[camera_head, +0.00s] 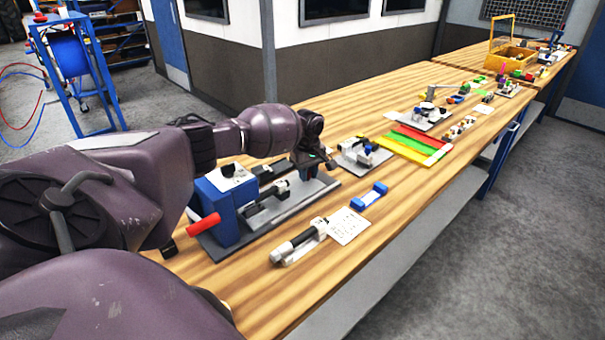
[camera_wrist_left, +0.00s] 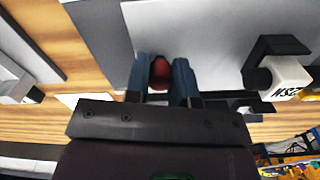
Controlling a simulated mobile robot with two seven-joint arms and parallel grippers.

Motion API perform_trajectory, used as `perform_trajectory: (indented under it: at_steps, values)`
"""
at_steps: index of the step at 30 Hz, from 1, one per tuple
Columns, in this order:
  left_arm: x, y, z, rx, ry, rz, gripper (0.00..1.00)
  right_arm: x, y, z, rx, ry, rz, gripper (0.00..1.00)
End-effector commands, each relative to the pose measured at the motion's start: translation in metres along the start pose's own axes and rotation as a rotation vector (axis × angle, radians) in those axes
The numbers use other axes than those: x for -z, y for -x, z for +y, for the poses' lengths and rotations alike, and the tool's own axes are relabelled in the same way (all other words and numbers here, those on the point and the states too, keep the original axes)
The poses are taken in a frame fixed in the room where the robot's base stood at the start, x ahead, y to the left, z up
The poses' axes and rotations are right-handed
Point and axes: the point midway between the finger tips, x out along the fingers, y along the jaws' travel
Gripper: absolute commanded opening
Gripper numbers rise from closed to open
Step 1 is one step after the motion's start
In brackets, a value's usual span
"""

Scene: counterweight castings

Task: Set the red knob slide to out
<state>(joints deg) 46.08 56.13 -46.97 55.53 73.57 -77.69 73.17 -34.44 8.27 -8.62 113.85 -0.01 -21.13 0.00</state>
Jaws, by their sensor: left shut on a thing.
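The red knob (camera_wrist_left: 160,73) shows in the left wrist view as a dark red rounded end in front of a pale grey plate (camera_wrist_left: 205,45). My left gripper (camera_wrist_left: 161,68) has its two blue-grey fingers on either side of the knob and is shut on it. In the head view my left gripper (camera_head: 322,158) points down at the far end of the grey-based fixture on the bench. The red knob is hidden there behind my wrist. How far along its travel the slide stands cannot be told. My right gripper is not in view.
A blue block with a red handle (camera_head: 204,225) stands at the near end of the fixture. A black-and-silver cylinder device (camera_head: 298,243), a white card (camera_head: 348,226) and a blue holder (camera_head: 369,196) lie in front. The wooden bench (camera_head: 410,210) is clear toward its front edge.

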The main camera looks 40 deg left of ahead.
Motion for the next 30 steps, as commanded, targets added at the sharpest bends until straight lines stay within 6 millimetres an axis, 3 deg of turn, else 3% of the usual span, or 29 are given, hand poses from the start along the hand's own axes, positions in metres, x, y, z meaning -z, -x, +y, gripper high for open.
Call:
perform_trajectory:
  at_steps: [1,8,21,30]
  values:
    - [0.006,0.013,0.007,-0.018,0.009,0.009,0.00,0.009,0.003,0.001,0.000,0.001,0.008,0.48]
    - [0.011,0.009,0.021,-0.009,0.013,0.004,0.00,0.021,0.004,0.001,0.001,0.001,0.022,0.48]
    - [0.019,-0.001,0.051,0.008,0.015,-0.004,0.00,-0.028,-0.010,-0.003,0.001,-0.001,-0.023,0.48]
    - [0.018,0.002,0.054,0.005,0.012,-0.004,0.00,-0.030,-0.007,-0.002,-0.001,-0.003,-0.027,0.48]
